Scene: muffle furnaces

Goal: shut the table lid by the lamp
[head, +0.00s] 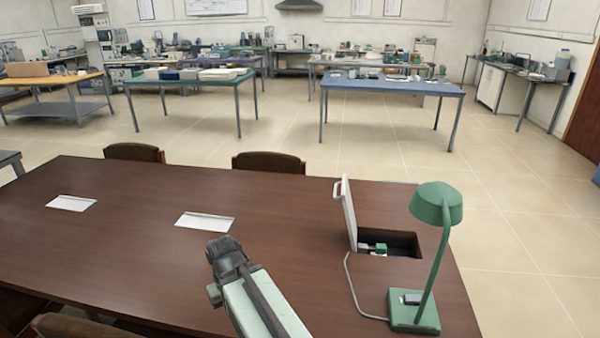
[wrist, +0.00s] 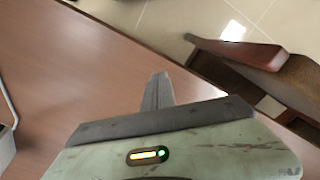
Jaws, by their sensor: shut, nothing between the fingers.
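The table lid (head: 348,214) by the lamp is a pale panel standing open, nearly upright, at the left side of a dark recess (head: 404,240) in the brown table. Small green and white fittings show inside the recess. The green lamp (head: 436,205) stands to the right and in front of the recess. My gripper (head: 222,246) is over the table, left of the lid and apart from it. In the wrist view my gripper's fingers (wrist: 158,90) are together and empty, above the table top. A pale piece at that view's left edge may be the lid; I cannot be sure.
Two other lids (head: 205,221) and (head: 72,203) lie flat in the table. A cable (head: 356,290) runs from the recess to the lamp base. Chairs (head: 268,162) stand at the far edge; one shows in the wrist view (wrist: 240,52). The table's middle is mostly clear.

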